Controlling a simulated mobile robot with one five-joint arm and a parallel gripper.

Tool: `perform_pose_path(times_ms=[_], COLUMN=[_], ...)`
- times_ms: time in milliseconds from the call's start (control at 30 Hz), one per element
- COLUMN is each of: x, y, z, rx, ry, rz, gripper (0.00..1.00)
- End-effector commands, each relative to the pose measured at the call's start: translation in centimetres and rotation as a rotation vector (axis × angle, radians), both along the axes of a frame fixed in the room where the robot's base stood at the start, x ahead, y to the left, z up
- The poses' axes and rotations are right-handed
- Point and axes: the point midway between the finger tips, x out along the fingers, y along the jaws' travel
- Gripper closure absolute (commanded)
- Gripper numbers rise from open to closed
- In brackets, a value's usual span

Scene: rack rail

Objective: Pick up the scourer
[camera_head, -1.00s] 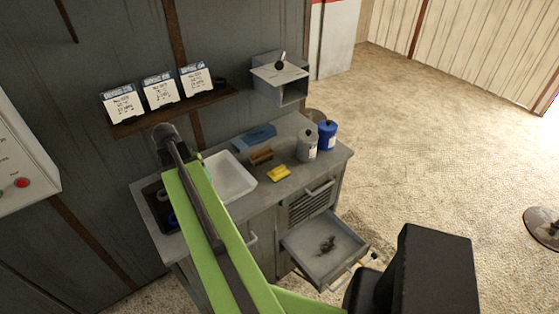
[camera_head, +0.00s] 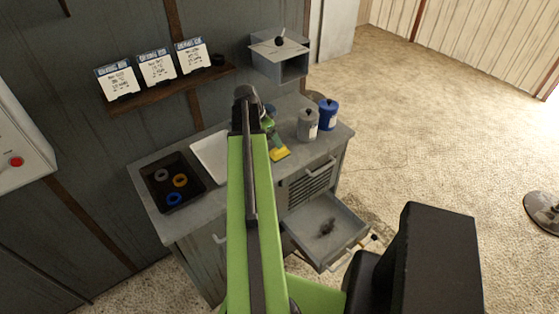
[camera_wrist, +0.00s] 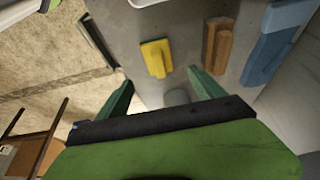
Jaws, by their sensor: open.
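A yellow pad with a raised ridge, which looks like the scourer (camera_head: 280,154), lies on the grey counter (camera_head: 204,212). In the wrist view the scourer (camera_wrist: 152,58) shows whole, ahead of the fingertips and left of the middle. My gripper (camera_wrist: 161,88) is open, with its two green fingers spread and nothing between them. In the head view my arm hides much of the gripper, whose green part shows close to the scourer.
A brown brush-like block (camera_wrist: 217,45) and a blue folded thing (camera_wrist: 277,40) lie right of the scourer in the wrist view. A grey canister (camera_head: 308,125) and a blue canister (camera_head: 327,114) stand behind. A drawer (camera_head: 343,240) stands open below. A black tray (camera_head: 158,201) holds rings.

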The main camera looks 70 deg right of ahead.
Motion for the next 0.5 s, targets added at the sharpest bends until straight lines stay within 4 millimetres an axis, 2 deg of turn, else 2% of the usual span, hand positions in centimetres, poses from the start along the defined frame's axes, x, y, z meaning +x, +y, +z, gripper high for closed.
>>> perform_pose_path(times_ms=[33,133,233,400,500], x=[-0.2,-0.6,-0.9,-1.0,-1.2], y=[-0.5,-1.1,-1.5,-1.5,-1.8], z=[-2.2,-4.0,-4.7,-4.6,-5.6], rx=[0.0,0.0,0.001,0.001,0.001], ry=[0.0,0.0,0.0,0.0,0.0], rz=[-0.001,0.001,0.001,0.002,0.001], gripper=[0.22,0.22,0.22,0.22,0.22])
